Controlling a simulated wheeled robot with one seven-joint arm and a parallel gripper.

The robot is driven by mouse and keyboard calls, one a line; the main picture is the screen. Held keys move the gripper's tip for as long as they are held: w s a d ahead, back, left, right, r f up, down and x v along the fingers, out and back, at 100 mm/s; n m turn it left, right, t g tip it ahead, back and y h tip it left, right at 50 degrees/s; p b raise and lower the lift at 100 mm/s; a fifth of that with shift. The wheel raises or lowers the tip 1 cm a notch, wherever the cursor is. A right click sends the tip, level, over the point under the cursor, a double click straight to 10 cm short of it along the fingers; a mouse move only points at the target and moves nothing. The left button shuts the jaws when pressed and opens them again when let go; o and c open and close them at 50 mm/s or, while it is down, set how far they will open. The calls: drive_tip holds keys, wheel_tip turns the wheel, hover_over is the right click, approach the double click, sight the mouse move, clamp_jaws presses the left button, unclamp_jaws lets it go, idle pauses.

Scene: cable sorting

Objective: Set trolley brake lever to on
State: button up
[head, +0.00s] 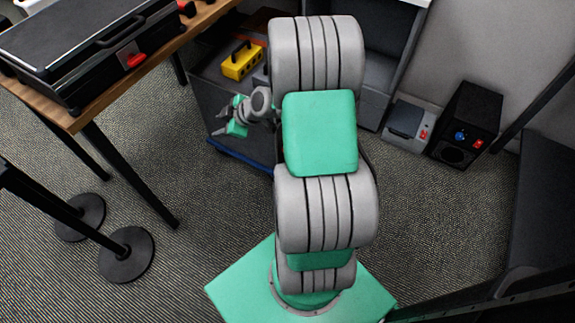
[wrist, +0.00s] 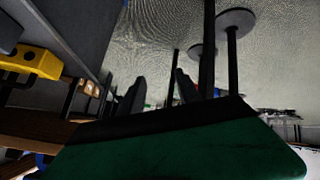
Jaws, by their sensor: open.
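The dark grey trolley (head: 207,92) stands behind my arm in the head view, with a blue strip (head: 232,152) along its lower edge. Its grey side (wrist: 80,35) appears to fill the upper left of the wrist view. I cannot make out the brake lever or its setting in either view. My gripper (head: 217,121) is open and empty in front of the trolley, fingers pointing left in the head view. Its two dark fingers (wrist: 158,92) stand apart in the wrist view. My arm hides the trolley's right part.
A yellow block (head: 241,61) with a black handle sits on the trolley; it also shows in the wrist view (wrist: 35,62). A wooden table (head: 72,120) with a black case (head: 85,45) is at left, near round-footed stands (head: 126,255). A black speaker-like box (head: 467,125) is at right.

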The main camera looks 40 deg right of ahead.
drive_tip(key=d+f+t+h+b, duration=0.15)
drive_tip(key=d+f+b, duration=0.35)
drive_tip(key=f, duration=0.5)
drive_tip(key=d+f+t+h+b, duration=0.1)
drive_tip(key=d+f+t+b, duration=0.2)
drive_tip(key=d+f, duration=0.5)
drive_tip(key=s+d+f+m+t+h+b, duration=0.1)
drive_tip(key=s+d+f+h+b, duration=0.3)
drive_tip(key=f, duration=0.3)
drive_tip(key=s+d+f+m+t+h+b, duration=0.1)
drive_tip(key=s+d+f+h+b, duration=0.2)
drive_tip(key=s+d+f, duration=0.3)
drive_tip(key=b+x, duration=0.1)
drive_tip(key=x, duration=0.7)
drive_tip(key=shift+w+a+f, duration=0.2)
drive_tip(key=shift+w+f, duration=0.05)
drive_tip(key=shift+w, duration=0.05)
drive_tip(key=shift+c, duration=0.6)
drive_tip(key=c, duration=0.7)
clamp_jaws()
drive_tip(key=shift+w+a, duration=0.1)
drive_tip(key=shift+a, duration=0.15)
drive_tip(key=shift+d, duration=0.1)
